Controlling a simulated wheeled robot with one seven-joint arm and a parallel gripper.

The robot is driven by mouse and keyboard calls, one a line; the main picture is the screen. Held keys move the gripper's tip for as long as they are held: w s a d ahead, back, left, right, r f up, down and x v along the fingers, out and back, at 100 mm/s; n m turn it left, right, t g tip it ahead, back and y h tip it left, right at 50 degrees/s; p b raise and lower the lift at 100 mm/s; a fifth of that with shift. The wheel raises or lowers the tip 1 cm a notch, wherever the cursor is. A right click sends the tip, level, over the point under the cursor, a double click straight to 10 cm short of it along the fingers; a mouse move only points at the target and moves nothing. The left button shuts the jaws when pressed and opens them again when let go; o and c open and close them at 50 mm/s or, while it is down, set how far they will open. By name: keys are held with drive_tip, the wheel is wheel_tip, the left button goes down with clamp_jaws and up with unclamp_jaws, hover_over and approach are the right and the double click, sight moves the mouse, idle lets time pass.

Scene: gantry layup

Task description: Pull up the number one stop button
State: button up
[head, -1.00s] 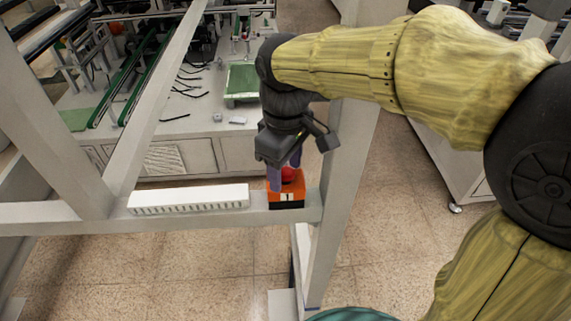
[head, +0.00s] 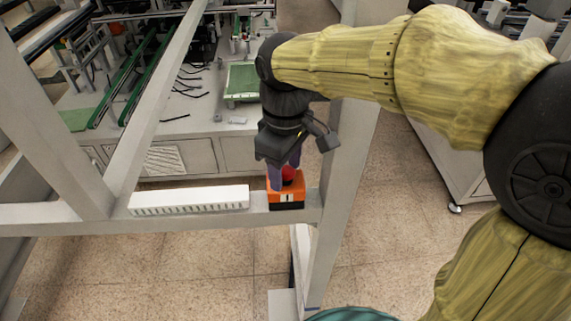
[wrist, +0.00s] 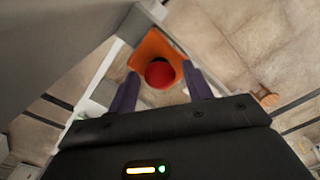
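The number one stop button is a round red button (head: 288,174) on an orange box (head: 298,194) with a black base and a white label marked 1. The box sits on a pale horizontal beam. My gripper (head: 286,178) points down over the box, its purple fingers to either side of the button. In the wrist view the red button (wrist: 160,74) shows between the parted fingertips (wrist: 162,84), with gaps on both sides. The orange box (wrist: 150,48) shows around it. Whether the button is pressed in cannot be told.
A white slotted strip (head: 188,199) lies on the beam (head: 235,216) left of the box. A slanted pale post (head: 345,190) stands close to the right of my gripper. A workbench (head: 200,125) with equipment stands behind. Open tiled floor lies in front and to the right.

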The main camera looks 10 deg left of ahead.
sight(285, 170)
drive_tip(key=shift+o, duration=0.4)
drive_tip(key=shift+w+r, duration=0.1)
drive_tip(key=shift+r, duration=0.5)
wheel_tip(285, 170, up, 16)
drive_tip(key=b, duration=0.1)
